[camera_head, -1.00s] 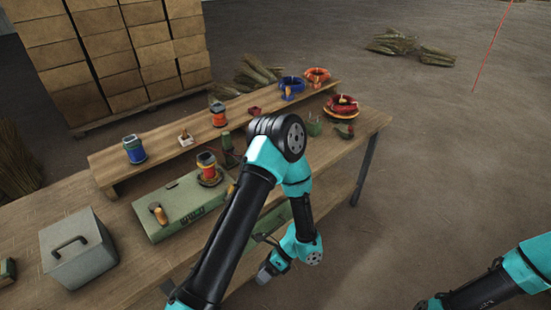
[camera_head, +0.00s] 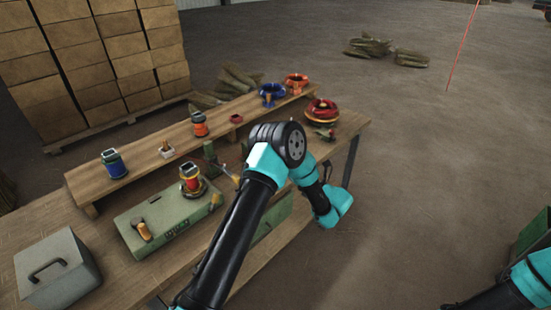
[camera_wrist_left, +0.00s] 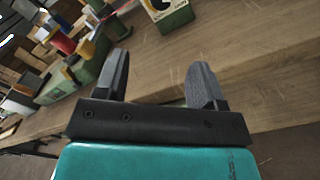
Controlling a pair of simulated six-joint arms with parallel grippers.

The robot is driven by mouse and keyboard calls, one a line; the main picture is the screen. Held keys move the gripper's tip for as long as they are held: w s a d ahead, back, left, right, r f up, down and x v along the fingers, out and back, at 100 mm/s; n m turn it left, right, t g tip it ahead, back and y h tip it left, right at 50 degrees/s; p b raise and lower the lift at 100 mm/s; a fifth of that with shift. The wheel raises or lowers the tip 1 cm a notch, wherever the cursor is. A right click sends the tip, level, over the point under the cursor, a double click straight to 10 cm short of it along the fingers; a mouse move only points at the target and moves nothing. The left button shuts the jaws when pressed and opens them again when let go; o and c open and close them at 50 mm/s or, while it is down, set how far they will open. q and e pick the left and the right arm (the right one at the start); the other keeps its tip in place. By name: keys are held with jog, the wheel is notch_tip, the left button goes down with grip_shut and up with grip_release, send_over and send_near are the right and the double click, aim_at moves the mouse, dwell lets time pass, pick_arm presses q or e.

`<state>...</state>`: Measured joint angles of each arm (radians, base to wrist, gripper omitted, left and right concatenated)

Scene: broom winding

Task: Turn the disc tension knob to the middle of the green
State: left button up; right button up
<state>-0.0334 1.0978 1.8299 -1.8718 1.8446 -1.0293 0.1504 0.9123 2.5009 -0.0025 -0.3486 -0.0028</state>
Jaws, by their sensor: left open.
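A green winder box (camera_head: 185,232) lies on the workbench, left of my left arm in the head view. An orange-and-dark knob-like part (camera_head: 144,230) stands on its near left end, and a round disc with a red-and-yellow spool (camera_head: 191,184) at its far end. I cannot tell for sure which part is the disc tension knob, and no green zone can be read. In the left wrist view my left gripper (camera_wrist_left: 158,75) is open and empty, above bare wood. The green box (camera_wrist_left: 75,75) shows there at upper left, apart from the fingers. My right gripper is out of view.
A raised shelf carries a blue spool (camera_head: 114,164), an orange spool (camera_head: 200,125) and coloured coils. A red coil (camera_head: 322,110) sits at the bench's right end. A grey metal box (camera_head: 57,268) stands at the left.

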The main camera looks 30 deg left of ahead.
pick_arm(q)
jog(key=shift+w+r, duration=0.15)
jog(key=shift+a, duration=0.1)
jog(key=x, duration=1.7)
jog(key=shift+w+a, duration=0.1)
jog(key=shift+a, duration=0.05)
jog(key=shift+c, duration=0.2)
jog(key=c, duration=0.9)
